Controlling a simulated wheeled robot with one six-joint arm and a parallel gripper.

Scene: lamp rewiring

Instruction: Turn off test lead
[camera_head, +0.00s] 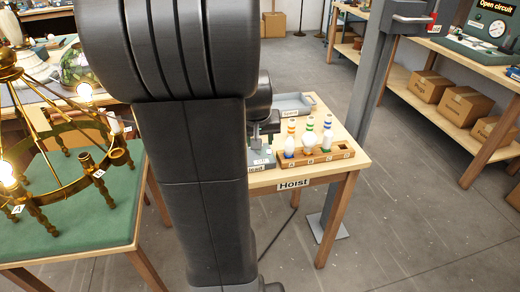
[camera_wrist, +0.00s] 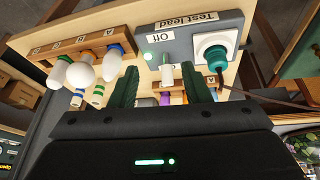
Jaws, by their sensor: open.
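The test lead box (camera_wrist: 188,42) is a grey panel with a "Test lead" label, an "Off" label (camera_wrist: 160,38), a small green light (camera_wrist: 148,56) and a white switch-like piece (camera_wrist: 167,72). A round white socket with a teal plug (camera_wrist: 215,55) sits beside them. My gripper (camera_wrist: 160,72) is open, its two green fingers on either side of the white piece in the wrist view. Whether they touch it I cannot tell. In the head view the box (camera_head: 262,161) is mostly hidden behind my arm, with my gripper above it.
A wooden rack (camera_head: 318,157) with several bulbs stands right beside the box on the table labelled "Hoist". A grey tray (camera_head: 292,104) lies behind. A brass chandelier (camera_head: 70,140) with lit bulbs stands over a green mat at the left. A grey post (camera_head: 370,110) rises at the table's right.

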